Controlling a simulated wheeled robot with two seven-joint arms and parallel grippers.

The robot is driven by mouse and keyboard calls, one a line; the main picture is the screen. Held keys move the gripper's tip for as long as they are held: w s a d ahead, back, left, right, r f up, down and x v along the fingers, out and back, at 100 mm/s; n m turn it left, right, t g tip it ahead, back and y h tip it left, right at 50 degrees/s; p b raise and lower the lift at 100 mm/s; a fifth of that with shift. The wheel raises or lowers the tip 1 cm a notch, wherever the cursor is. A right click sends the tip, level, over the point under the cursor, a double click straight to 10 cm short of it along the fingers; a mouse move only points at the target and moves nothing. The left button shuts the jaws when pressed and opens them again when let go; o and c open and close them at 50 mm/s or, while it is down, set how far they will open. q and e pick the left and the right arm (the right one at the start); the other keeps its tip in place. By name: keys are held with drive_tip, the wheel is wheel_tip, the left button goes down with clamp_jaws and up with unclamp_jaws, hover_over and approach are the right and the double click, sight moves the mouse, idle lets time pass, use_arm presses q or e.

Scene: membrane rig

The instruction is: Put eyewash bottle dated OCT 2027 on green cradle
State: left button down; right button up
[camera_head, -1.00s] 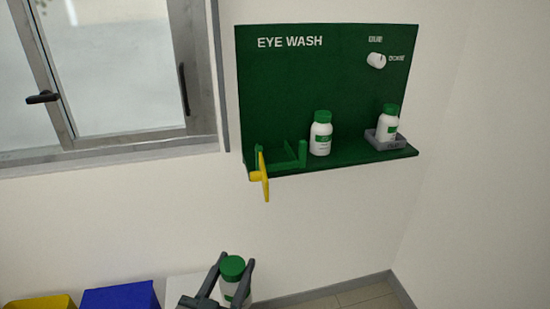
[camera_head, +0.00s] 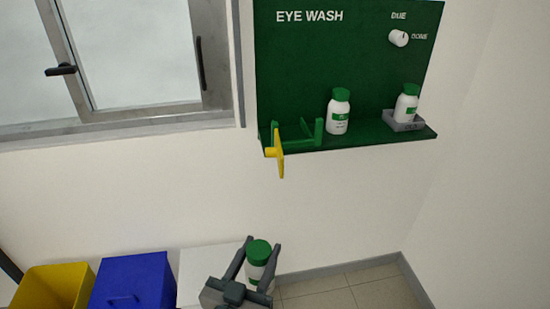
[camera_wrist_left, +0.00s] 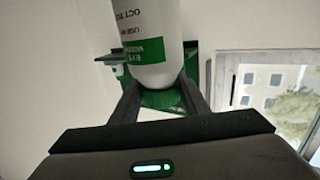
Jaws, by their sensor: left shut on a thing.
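My left gripper (camera_head: 260,246) is shut on a white eyewash bottle with a green cap (camera_head: 257,266), held roughly upright below the wall station. In the left wrist view the bottle (camera_wrist_left: 150,72) fills the jaws; its label reads "OCT" with the year cut off. The green cradle (camera_head: 318,133) is at the left end of the station's shelf and is empty. A similar bottle (camera_head: 338,116) stands on the shelf right of the cradle. Another bottle (camera_head: 406,106) stands in a grey holder (camera_head: 403,124) at the right end. My right gripper is out of view.
A yellow lever (camera_head: 279,153) sticks out in front of the cradle's left side. The green EYE WASH panel (camera_head: 310,65) has a white knob (camera_head: 398,39) marked DUE and DONE. Yellow (camera_head: 50,287) and blue (camera_head: 133,280) bins stand lower left. A window is at upper left.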

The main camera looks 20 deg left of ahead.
use_arm(q)
drive_tip(key=d+r, duration=0.1)
drive_tip(key=d, duration=0.9)
drive_tip(key=shift+s+d, duration=0.2)
drive_tip(key=shift+s, duration=0.05)
